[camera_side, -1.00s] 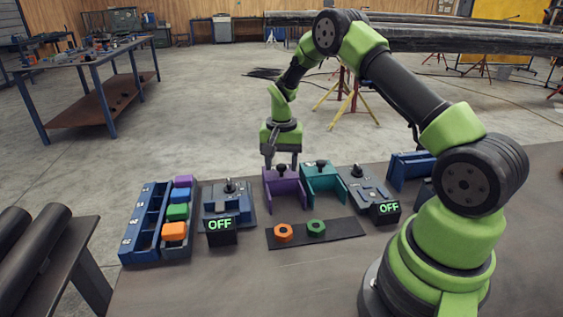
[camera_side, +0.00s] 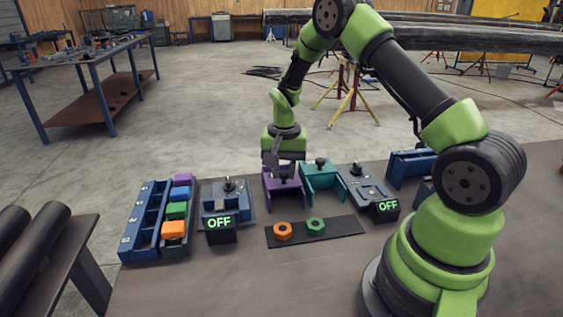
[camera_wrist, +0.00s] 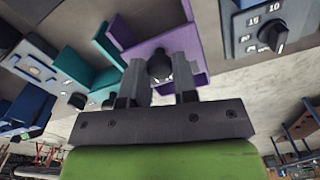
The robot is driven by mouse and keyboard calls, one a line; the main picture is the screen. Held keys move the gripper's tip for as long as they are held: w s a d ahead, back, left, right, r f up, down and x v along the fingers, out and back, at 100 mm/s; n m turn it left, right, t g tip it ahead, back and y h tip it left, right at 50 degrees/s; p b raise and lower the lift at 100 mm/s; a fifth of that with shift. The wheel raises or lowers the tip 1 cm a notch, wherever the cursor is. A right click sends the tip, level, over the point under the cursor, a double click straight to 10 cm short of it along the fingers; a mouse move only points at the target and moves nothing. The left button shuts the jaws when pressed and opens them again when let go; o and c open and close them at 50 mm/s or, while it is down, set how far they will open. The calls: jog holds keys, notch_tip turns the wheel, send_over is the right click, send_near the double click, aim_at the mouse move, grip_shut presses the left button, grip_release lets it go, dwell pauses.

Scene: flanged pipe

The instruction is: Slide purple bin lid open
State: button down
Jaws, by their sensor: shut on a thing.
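The purple bin (camera_side: 284,190) stands on the table near the middle in the side view, left of the teal bin (camera_side: 322,181). Its purple lid (camera_wrist: 142,48) fills the upper middle of the wrist view. A black knob (camera_wrist: 160,66) stands on the lid. My gripper (camera_side: 284,171) is right above the purple bin. In the wrist view my gripper (camera_wrist: 162,84) has its two grey fingers on either side of the knob, shut on it. The fingertips are hard to make out in the side view.
A dial unit with an OFF display (camera_side: 221,223) stands left of the purple bin. Another OFF display (camera_side: 386,208) is to the right. An orange nut (camera_side: 282,231) and a green nut (camera_side: 316,226) lie on a dark mat in front. The front of the table is clear.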

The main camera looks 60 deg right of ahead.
jog(key=shift+s+a, duration=0.75)
jog(key=shift+a, duration=0.05)
jog(key=c, duration=0.9)
grip_release()
notch_tip(320, 180, up, 10)
